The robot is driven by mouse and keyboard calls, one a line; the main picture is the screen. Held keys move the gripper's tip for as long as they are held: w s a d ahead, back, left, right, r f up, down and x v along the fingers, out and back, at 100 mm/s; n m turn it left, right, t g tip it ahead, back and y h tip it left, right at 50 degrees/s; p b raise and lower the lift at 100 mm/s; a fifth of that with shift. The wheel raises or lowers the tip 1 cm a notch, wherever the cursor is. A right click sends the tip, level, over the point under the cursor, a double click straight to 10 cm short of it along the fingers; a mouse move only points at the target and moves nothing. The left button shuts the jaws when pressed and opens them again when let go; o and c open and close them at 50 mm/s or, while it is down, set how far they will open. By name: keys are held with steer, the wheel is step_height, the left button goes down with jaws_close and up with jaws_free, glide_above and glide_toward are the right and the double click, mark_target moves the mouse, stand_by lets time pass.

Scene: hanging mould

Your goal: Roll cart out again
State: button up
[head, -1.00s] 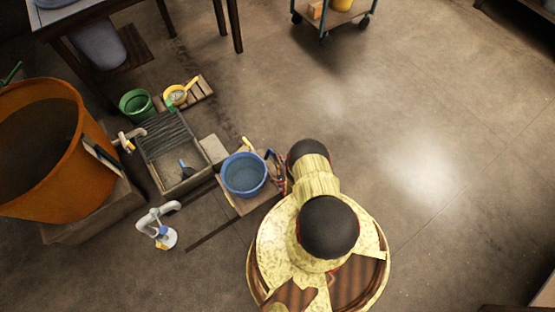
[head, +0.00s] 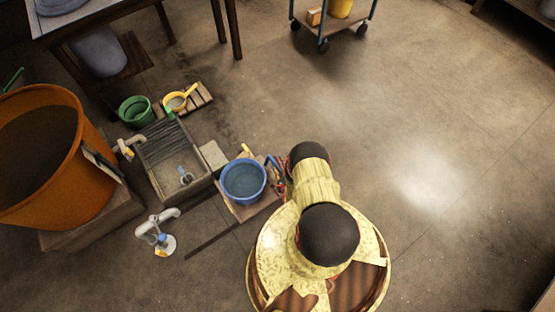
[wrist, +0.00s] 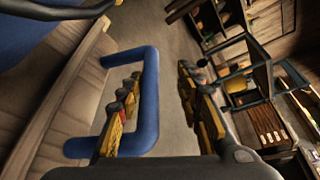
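A low wooden cart (head: 259,203) carries a blue bucket (head: 243,182) beside the stone basin in the head view. A blue U-shaped handle (wrist: 150,90) sticks out from the wooden edge in the wrist view. My gripper (wrist: 160,110) has yellow and black fingers standing well apart. The handle's outer bar passes between them, with one finger inside the loop and the other outside. I see no closed grip on the bar. In the head view my arm hides most of the gripper.
A stone basin (head: 155,185) and large orange tub (head: 85,205) stand left of the cart. A white pipe fixture (head: 158,232) is in front of the basin. A taller wheeled trolley (head: 338,35) stands at the back, near a table (head: 92,17). The floor right of my arm is clear.

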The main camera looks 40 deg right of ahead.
steer(key=r, duration=0.6)
steer(key=shift+w+d+r, duration=0.15)
steer(key=shift+d+r, duration=0.05)
steer(key=shift+r, duration=0.05)
steer(key=shift+s+a+r, duration=0.15)
steer(key=shift+s+r, duration=0.05)
steer(key=shift+r, duration=0.9)
